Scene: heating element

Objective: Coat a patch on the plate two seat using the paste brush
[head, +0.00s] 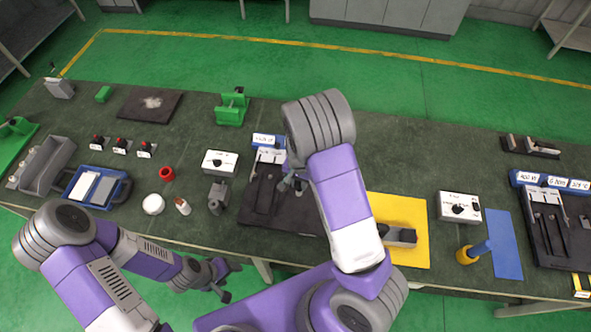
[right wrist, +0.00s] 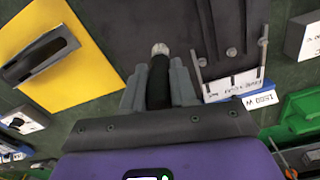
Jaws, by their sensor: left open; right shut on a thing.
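My right gripper (head: 292,185) is over the dark plate board (head: 265,215) in the middle of the bench. In the right wrist view it (right wrist: 157,85) is shut on the paste brush (right wrist: 159,72), a black handle with a pale round tip. The tip shows against the dark board (right wrist: 120,20); I cannot tell whether it touches. No coated patch can be made out, and I cannot tell which part is the plate two seat. My left gripper (head: 222,286) is open and empty, low in front of the bench edge.
A yellow mat (head: 412,250) with a grey tool lies right of the board. A white switch box (head: 220,163), a white round tub (head: 153,204) and a small bottle (head: 182,206) stand to its left. Another dark board (head: 545,245) is at far right.

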